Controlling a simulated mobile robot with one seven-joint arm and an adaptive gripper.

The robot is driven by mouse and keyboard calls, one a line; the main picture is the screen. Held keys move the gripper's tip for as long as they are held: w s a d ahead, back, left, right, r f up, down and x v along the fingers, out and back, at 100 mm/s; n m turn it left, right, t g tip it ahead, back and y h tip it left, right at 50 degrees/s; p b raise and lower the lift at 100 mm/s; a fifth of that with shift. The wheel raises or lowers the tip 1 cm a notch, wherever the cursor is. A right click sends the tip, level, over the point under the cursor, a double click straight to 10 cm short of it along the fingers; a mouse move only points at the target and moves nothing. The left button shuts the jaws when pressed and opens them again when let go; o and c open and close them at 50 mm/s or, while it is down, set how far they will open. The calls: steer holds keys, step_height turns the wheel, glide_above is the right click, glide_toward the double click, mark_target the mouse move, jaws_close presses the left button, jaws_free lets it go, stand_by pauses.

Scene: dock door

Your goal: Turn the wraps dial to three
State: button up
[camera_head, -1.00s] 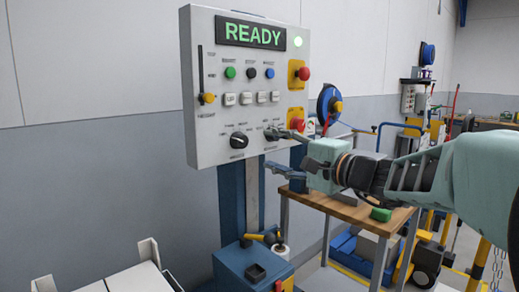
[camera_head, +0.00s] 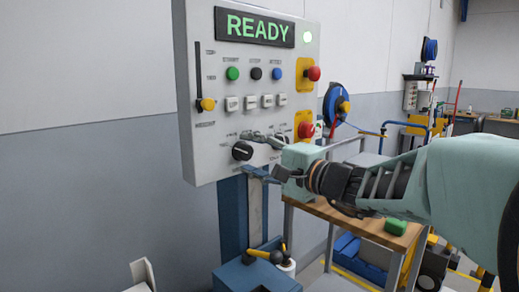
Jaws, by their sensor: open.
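The grey control panel (camera_head: 207,136) stands on a blue post and its screen reads READY. A round black dial (camera_head: 242,151) with a light pointer mark sits low on the panel's face, with small labels around it too blurred to read. I cannot tell by label whether it is the wraps dial. My gripper (camera_head: 253,153) is open, coming in from the right, with one finger above and one below the dial's right side. Whether the fingers touch the dial is unclear. The panel face just right of the dial is partly hidden behind my gripper.
Above are a yellow-tipped slider (camera_head: 207,104), green (camera_head: 233,73), black and blue buttons, and several white switches (camera_head: 249,102). A wooden-topped table (camera_head: 345,211) stands below my arm.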

steer(key=shift+w+a, duration=0.2)
steer(key=shift+w, duration=0.05)
steer(key=c, duration=1.2)
steer(key=shift+o, duration=0.2)
steer(key=shift+m, duration=0.3)
steer(key=m, duration=0.3)
steer(key=shift+r, duration=0.1)
steer(key=shift+m+p, duration=0.4)
steer(key=shift+m, duration=1.6)
